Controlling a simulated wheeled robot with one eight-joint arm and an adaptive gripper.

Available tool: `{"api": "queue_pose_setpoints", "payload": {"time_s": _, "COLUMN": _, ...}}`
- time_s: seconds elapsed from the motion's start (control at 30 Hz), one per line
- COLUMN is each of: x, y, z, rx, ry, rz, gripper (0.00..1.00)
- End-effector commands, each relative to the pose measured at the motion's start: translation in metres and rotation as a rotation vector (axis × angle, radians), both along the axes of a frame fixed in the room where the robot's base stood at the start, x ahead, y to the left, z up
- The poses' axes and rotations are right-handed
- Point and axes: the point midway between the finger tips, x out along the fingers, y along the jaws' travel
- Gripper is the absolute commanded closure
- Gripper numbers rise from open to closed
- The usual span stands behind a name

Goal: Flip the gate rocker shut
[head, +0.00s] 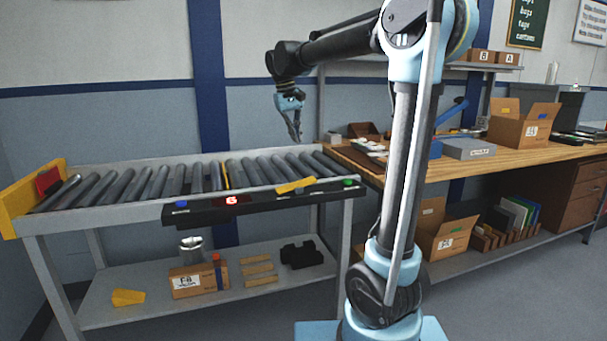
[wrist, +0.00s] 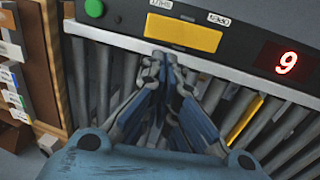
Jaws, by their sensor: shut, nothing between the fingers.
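The gate rocker (head: 296,185) is a wide yellow paddle on the black control panel along the conveyor's front rail. In the head view it looks tilted, its right end higher than its left. The wrist view shows its yellow face (wrist: 183,31) with two small white labels beside it, inverted; one seems to read OPEN. My gripper (head: 296,138) is shut and empty, pointing down above the rollers behind the rocker. In the wrist view its closed fingertips (wrist: 160,58) appear just short of the panel edge and apart from the rocker, though the exact gap is unclear.
A green button (head: 348,182) is right of the rocker; a red digit display (head: 231,200) and a blue button (head: 182,204) are left. A yellow bar (head: 225,176) lies among the rollers. A wooden bench (head: 470,157) adjoins at right. Air above the rollers is clear.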

Motion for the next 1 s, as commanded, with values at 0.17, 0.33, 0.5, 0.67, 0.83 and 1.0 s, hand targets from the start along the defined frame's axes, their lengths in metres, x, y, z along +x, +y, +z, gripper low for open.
{"api": "queue_pose_setpoints", "payload": {"time_s": 0.17, "x": 0.000, "y": 0.001, "z": 0.000, "rx": -0.001, "ry": 0.000, "rz": 0.001, "gripper": 1.00}}
{"api": "queue_pose_setpoints", "payload": {"time_s": 0.33, "x": 0.000, "y": 0.000, "z": 0.000, "rx": 0.000, "ry": 0.000, "rz": 0.000, "gripper": 1.00}}
{"api": "queue_pose_setpoints", "payload": {"time_s": 0.5, "x": 0.001, "y": -0.002, "z": -0.010, "rx": 0.000, "ry": 0.000, "rz": 0.000, "gripper": 1.00}}
{"api": "queue_pose_setpoints", "payload": {"time_s": 0.67, "x": 0.003, "y": -0.006, "z": -0.033, "rx": 0.000, "ry": 0.001, "rz": 0.000, "gripper": 1.00}}
{"api": "queue_pose_setpoints", "payload": {"time_s": 0.83, "x": 0.004, "y": -0.012, "z": -0.062, "rx": 0.000, "ry": 0.001, "rz": 0.000, "gripper": 1.00}}
{"api": "queue_pose_setpoints", "payload": {"time_s": 1.0, "x": 0.006, "y": -0.018, "z": -0.091, "rx": 0.000, "ry": 0.001, "rz": -0.001, "gripper": 1.00}}
